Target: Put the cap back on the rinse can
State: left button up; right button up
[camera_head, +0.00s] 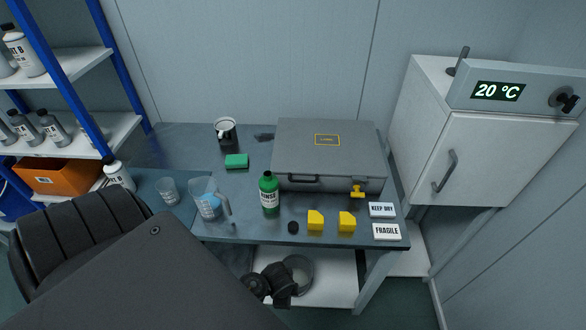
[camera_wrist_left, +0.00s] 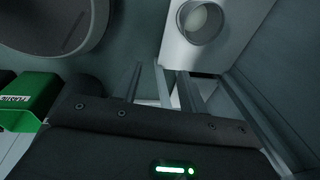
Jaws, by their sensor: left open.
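The rinse can (camera_head: 269,196) is a green bottle with a white label, standing upright near the table's front edge, left of the yellow blocks. A small black cap (camera_head: 293,227) lies on the table just right of and in front of it, apart from the can. My left arm fills the lower left of the head view, and its jaws cannot be made out there. In the left wrist view my left gripper (camera_wrist_left: 160,85) is open, with nothing seen between its fingers. A green object with a label (camera_wrist_left: 25,98) shows at that view's left edge.
A grey case (camera_head: 328,147) stands behind the can. Two yellow blocks (camera_head: 315,221) and a clear jug (camera_head: 206,202) flank the can and cap. A mug (camera_head: 225,131), green sponge (camera_head: 237,161) and beaker (camera_head: 169,191) stand farther left.

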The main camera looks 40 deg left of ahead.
pick_arm(q)
jog(key=w+a+r+m+y+p, duration=0.1)
jog(key=w+r+m, duration=0.2)
jog(key=r, duration=0.6)
jog(key=w+a+r+m+y+p, duration=0.1)
jog(key=w+a+r+m+p, duration=0.1)
jog(key=r+m, duration=0.5)
jog(key=w+a+r+m+y+p, duration=0.1)
jog(key=w+r+m, duration=0.3)
jog(key=r, duration=0.7)
jog(key=shift+w+a+r+m+t, duration=0.25)
jog(key=shift+a+r+m+t, duration=0.2)
jog(key=shift+m, duration=0.25)
pick_arm(e)
notch_tip(320, 180, up, 7)
jog(key=shift+f, duration=0.15)
jog(key=shift+s, duration=0.1)
pick_arm(q)
send_over(293, 226)
jog(key=s+d, duration=0.2)
notch_tip(293, 226, down, 5)
jog(key=shift+f, duration=0.15)
pick_arm(e)
jog(key=shift+a+f, duration=0.1)
jog(key=shift+f, duration=0.1)
